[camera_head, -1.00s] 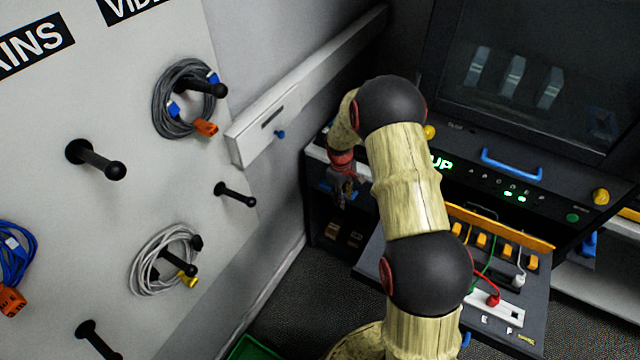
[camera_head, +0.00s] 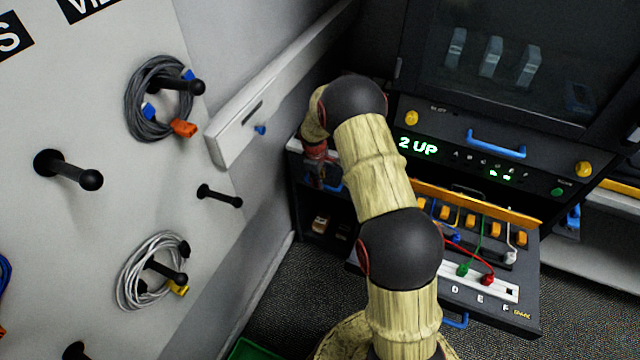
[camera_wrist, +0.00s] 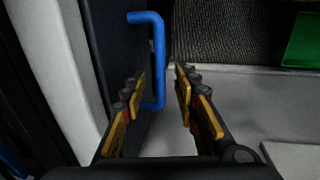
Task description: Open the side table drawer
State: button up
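The side table (camera_head: 299,190) is the dark cabinet left of the console, partly hidden by my arm. Its drawer has a blue bar handle (camera_head: 336,186) close by my gripper (camera_head: 318,182). In the wrist view the blue handle (camera_wrist: 158,60) stands out from a dark front (camera_wrist: 112,45). My gripper (camera_wrist: 160,80) is open, its yellow-padded fingers on either side of the lower part of the handle. A gap shows on the right side; contact on the left is unclear. The drawer looks closed, though my arm hides much of it.
A pulled-out tray with plugs and cables (camera_head: 515,310) sits right of my arm under the console. A white box (camera_head: 235,130) juts from the wall at left. A pegboard (camera_head: 60,240) holds coiled cables. A green item (camera_wrist: 302,42) lies on the floor.

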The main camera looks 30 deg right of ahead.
jog(key=shift+w+d+f, duration=0.1)
jog(key=shift+f, duration=0.55)
jog(key=shift+w+d+f, duration=0.1)
jog(key=shift+f, duration=0.5)
jog(key=shift+c, duration=1)
grip_shut()
jog(key=shift+s, duration=0.1)
